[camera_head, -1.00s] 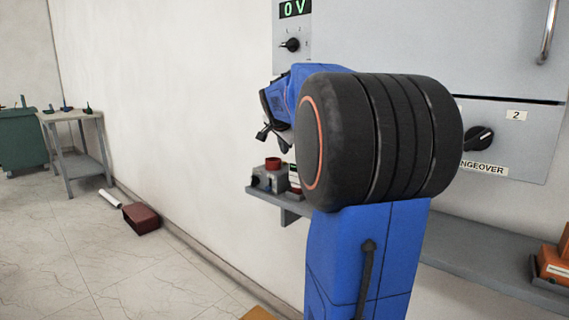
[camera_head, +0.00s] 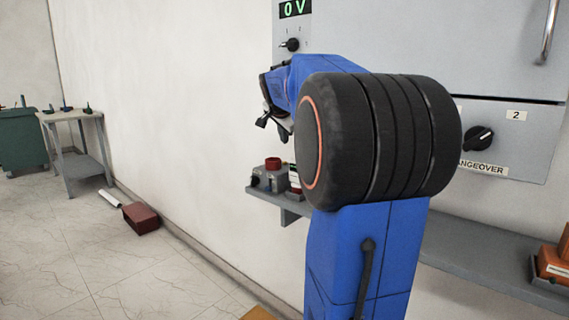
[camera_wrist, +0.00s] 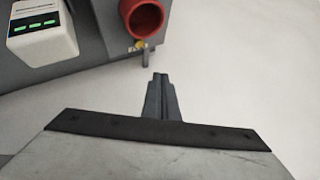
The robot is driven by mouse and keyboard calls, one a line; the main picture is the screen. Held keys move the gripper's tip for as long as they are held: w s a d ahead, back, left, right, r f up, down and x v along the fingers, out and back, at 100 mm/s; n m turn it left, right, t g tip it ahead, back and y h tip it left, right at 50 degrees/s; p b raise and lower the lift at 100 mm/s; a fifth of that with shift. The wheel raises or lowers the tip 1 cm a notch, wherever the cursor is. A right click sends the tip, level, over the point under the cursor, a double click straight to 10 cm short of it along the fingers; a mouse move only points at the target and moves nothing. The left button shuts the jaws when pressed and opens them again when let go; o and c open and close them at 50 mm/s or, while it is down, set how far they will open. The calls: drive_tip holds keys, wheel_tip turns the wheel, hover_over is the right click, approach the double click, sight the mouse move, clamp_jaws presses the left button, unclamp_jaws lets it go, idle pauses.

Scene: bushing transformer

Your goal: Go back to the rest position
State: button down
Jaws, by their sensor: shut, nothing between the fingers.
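My gripper (camera_head: 272,122) is at the end of my blue arm, in front of the white wall and left of the grey cabinet in the head view. In the wrist view my gripper (camera_wrist: 160,84) shows its fingers together, with nothing between them. Below it in the head view, a grey device with a red ring (camera_head: 272,164) sits on the left end of the wall shelf. The red ring (camera_wrist: 143,18) also shows at the top of the wrist view, apart from the fingertips. My arm hides part of the shelf and cabinet.
A grey shelf (camera_head: 480,264) runs along the wall. The cabinet (camera_head: 410,38) has a 0 V display and knobs. A white device with green lights (camera_wrist: 42,32) is near the red ring. A small table (camera_head: 88,165), green bin (camera_head: 22,140) and dark red box (camera_head: 141,217) stand left.

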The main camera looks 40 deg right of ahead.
idle(0.4)
drive_tip(key=s+a+f+n+y, duration=0.1)
drive_tip(key=s+a+f+n, duration=0.25)
drive_tip(key=a, duration=0.45)
drive_tip(key=s+a+f+n+y, duration=0.2)
drive_tip(key=s+a+f+n, duration=0.15)
drive_tip(key=a, duration=0.55)
drive_tip(key=s+a+f+n+y, duration=0.15)
drive_tip(key=s+a+f, duration=0.25)
drive_tip(key=a, duration=0.4)
drive_tip(key=s+a+f+n+g+y, duration=0.1)
drive_tip(key=s+a+f+n+y, duration=0.1)
drive_tip(key=s+a+f+n, duration=0.8)
drive_tip(key=s+a+f, duration=0.5)
drive_tip(key=s+f, duration=0.1)
drive_tip(key=s, duration=0.2)
drive_tip(key=shift+f, duration=0.3)
drive_tip(key=shift+a+n+y, duration=0.1)
drive_tip(key=shift+n+y, duration=0.15)
